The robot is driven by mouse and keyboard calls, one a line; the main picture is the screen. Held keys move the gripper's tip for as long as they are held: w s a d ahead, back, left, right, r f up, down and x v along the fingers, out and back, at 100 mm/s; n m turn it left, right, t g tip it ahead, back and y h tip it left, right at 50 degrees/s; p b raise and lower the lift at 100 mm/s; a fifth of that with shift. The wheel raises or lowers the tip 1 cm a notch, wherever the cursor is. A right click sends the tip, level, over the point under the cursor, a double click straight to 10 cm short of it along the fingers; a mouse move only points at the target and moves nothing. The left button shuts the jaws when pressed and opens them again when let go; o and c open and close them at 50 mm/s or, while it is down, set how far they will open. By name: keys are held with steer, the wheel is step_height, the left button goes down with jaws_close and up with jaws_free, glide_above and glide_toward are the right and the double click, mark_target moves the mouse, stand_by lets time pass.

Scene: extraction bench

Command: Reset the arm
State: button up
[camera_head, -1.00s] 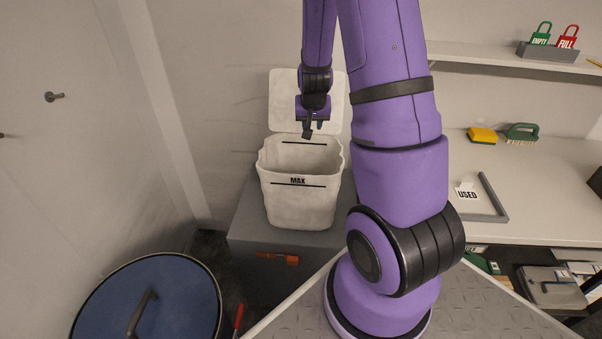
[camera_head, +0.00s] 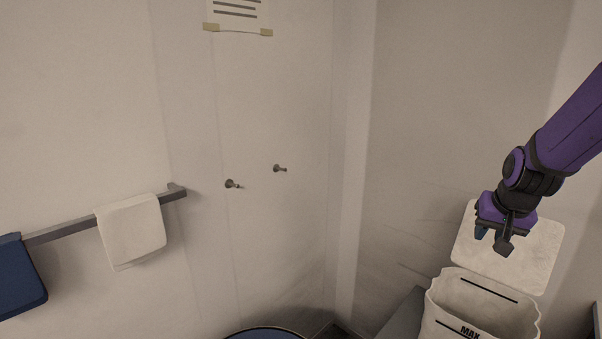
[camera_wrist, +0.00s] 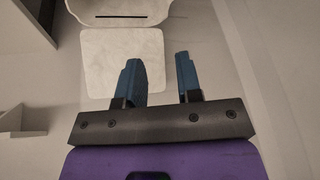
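My gripper (camera_head: 492,240) is at the right of the head view, above the open white bin (camera_head: 482,305) marked MAX and in front of its raised lid (camera_head: 507,247). In the wrist view my gripper (camera_wrist: 160,80) shows two blue fingers standing apart with nothing between them. The bin's lid (camera_wrist: 122,62) and part of the bin (camera_wrist: 118,12) show beyond the fingers. The inside bottom of the bin is hidden in both views.
A rail (camera_head: 68,228) on the left wall carries a white towel (camera_head: 133,230) and a blue item (camera_head: 18,275). Two wall hooks (camera_head: 233,184) are in the middle. The rim of a blue-lidded drum (camera_head: 265,333) shows at the bottom. The wall corner is clear.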

steer(key=s+a+r+n, duration=0.2)
steer(key=s+a+r, duration=0.4)
steer(key=s, duration=0.4)
steer(key=s+a+r+n+y, duration=0.1)
steer(key=s+a+r+n, duration=0.2)
steer(key=s+a+r, duration=0.4)
steer(key=s, duration=0.3)
steer(key=shift+s+a+r+n+t, duration=0.15)
steer(key=shift+a+r+n+t, duration=0.15)
steer(key=shift+t, duration=0.1)
